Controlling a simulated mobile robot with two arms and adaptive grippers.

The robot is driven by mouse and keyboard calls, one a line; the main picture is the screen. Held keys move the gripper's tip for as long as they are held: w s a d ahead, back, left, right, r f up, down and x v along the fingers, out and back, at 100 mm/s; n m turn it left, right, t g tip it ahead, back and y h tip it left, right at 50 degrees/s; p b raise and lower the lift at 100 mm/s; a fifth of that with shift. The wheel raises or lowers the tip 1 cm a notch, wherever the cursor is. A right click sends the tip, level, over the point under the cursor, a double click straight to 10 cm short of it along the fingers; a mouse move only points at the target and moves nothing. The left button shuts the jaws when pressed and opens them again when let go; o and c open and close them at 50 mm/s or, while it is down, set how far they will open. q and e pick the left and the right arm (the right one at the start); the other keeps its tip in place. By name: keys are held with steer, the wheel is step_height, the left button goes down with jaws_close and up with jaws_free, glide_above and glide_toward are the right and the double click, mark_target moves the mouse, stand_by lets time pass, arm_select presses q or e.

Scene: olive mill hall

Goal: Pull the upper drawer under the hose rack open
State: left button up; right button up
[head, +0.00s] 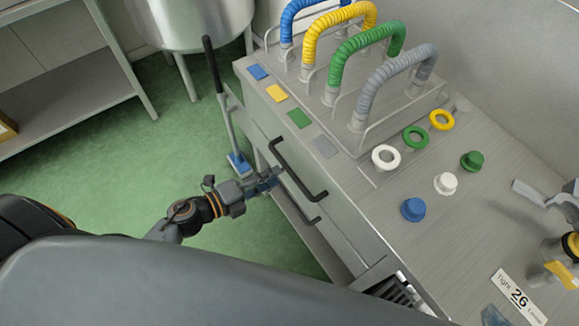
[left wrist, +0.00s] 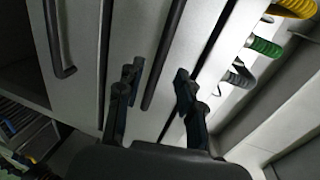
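The hose rack (head: 350,140) stands on a grey cabinet and holds blue, yellow, green and grey hoses. The upper drawer (head: 262,118) is in the cabinet front below it and looks closed, with a dark bar handle (head: 298,172). My left gripper (head: 271,181) is at the cabinet front, close to this handle. In the left wrist view my left gripper (left wrist: 158,70) is open, its fingers on either side of the upper handle (left wrist: 168,45) in the picture. I see no clear contact and cannot tell the depth. My right gripper is not in view.
A lower handle (head: 303,210) sits below; it also shows in the left wrist view (left wrist: 56,42). A blue-footed tool with a long dark handle (head: 212,65) stands beside the cabinet. Rings and knobs lie on the worktop (head: 460,225).

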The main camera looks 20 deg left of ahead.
mark_target(289, 169)
arm_select(q)
steer(key=x, duration=0.6)
steer(key=shift+c, duration=0.4)
jaws_close()
